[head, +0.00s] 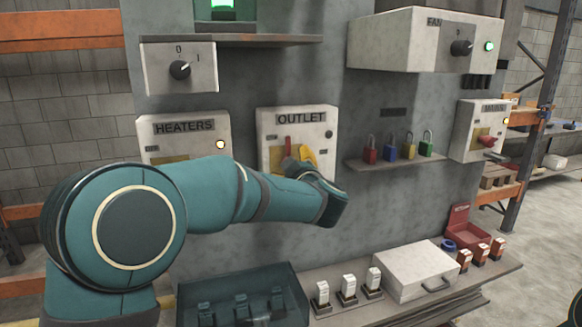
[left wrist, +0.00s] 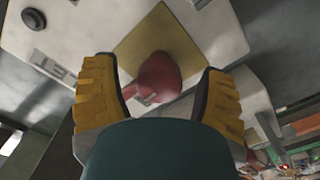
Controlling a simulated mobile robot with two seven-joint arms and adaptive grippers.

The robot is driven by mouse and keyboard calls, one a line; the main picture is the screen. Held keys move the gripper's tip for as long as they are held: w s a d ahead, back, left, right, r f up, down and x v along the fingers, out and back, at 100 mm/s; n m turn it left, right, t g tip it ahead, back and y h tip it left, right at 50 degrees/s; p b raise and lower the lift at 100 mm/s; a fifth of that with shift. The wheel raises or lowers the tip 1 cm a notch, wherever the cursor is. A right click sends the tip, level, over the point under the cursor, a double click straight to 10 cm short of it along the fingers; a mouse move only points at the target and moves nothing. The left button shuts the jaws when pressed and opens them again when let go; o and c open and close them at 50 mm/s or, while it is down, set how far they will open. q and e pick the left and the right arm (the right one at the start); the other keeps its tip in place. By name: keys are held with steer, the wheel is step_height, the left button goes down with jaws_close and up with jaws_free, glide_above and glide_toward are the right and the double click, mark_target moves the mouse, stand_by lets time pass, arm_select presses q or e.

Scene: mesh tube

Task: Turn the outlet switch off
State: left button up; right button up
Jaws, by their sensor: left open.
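The outlet box (head: 295,118) is a pale box labelled OUTLET on the grey panel. Its red switch handle (head: 287,146) points up in the head view, its lower part hidden by my gripper. My left gripper (head: 301,158) is at the front of this box, with its yellow fingers beside the handle. In the left wrist view, the red handle (left wrist: 158,78) lies between the two spread yellow fingers, over a yellow plate (left wrist: 150,38). The fingers look apart from the handle, with gaps on both sides. My right gripper is not clearly visible.
The heaters box (head: 184,125), with a lit lamp, stands left of the outlet box, partly behind my arm. A shelf (head: 396,163) with coloured padlocks is to the right. The mains box (head: 475,130) is farther right. A lower ledge holds a white case (head: 415,270).

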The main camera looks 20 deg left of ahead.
arm_select(q)
steer(key=v, duration=1.2)
